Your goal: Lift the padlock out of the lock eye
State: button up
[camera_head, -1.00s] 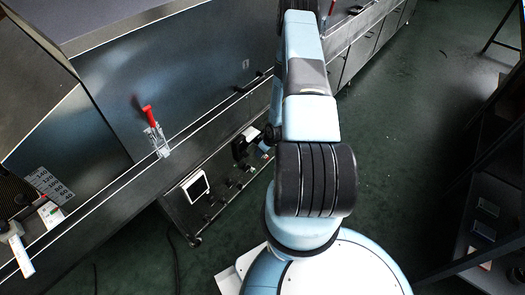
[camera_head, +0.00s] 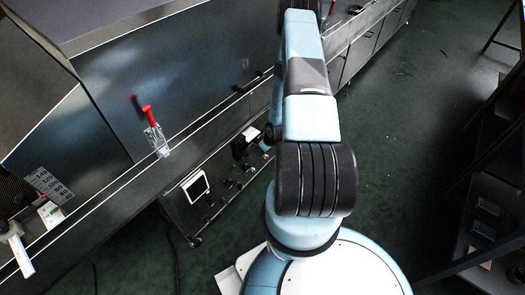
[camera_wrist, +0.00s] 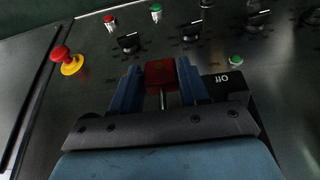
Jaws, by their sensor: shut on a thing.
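The padlock (camera_wrist: 160,73) has a red body and shows at the top middle of the wrist view. A short metal bar, probably its shackle, shows below the body, between the fingers. My gripper (camera_wrist: 161,80) has its two blue fingers on either side of the red body, shut on it. A dark plate marked "Off" (camera_wrist: 226,82) sits just right of the fingers. The lock eye is hidden or too dark to make out. Whether the shackle is still in the eye cannot be told. In the head view my arm hides most of the padlock area.
A red mushroom button on a yellow base (camera_wrist: 67,61) is left of my gripper. Black rotary knobs (camera_wrist: 128,42) and a green button (camera_wrist: 236,60) stand out from the panel. A red-handled clamp (camera_head: 149,116) stands on the bench ledge.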

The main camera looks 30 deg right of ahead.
jog(key=shift+s+r, duration=0.1)
jog(key=shift+r, duration=0.5)
dwell(0.8)
jog(key=w+a+v, duration=0.1)
jog(key=v, duration=0.5)
jog(key=shift+d+r, duration=0.4)
dwell(1.1)
jog(key=shift+s, duration=0.15)
jog(key=shift+r, duration=0.1)
jog(key=shift+r, duration=1.4)
